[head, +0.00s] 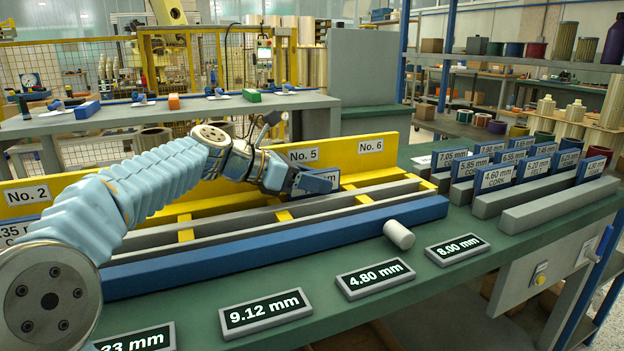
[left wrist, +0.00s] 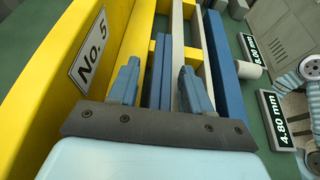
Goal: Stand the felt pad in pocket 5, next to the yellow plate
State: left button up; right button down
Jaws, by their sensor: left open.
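The yellow plate (head: 356,152) is the long back wall of the rack, with signs No. 2, No. 5 (head: 304,155) and No. 6; it also shows in the left wrist view (left wrist: 65,40). A pad with a blue label (head: 321,182) stands in front of it near sign No. 5. My gripper hides part of its label; I read only "mm". I take it to be the felt pad. My left gripper (head: 298,182) is at this pad. In the left wrist view the open fingers (left wrist: 160,82) stand apart, with the pad's blue edge (left wrist: 160,65) between them. My right gripper is not in view.
A blue front rail (head: 290,240) and grey bars run along the rack. A white cylinder (head: 399,234) and thickness displays, including 4.80 mm (head: 375,279), lie in front. Several labelled pads stand at the right behind a grey block (head: 560,203).

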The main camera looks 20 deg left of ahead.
pick_arm(q)
jog(key=shift+r, duration=0.1)
jog(key=shift+s+a+r, duration=0.1)
jog(key=shift+a+r, duration=0.05)
jog(key=p+v, duration=0.1)
jog(key=v, duration=1)
jog(key=shift+s+r, duration=0.2)
jog(key=shift+s, duration=0.05)
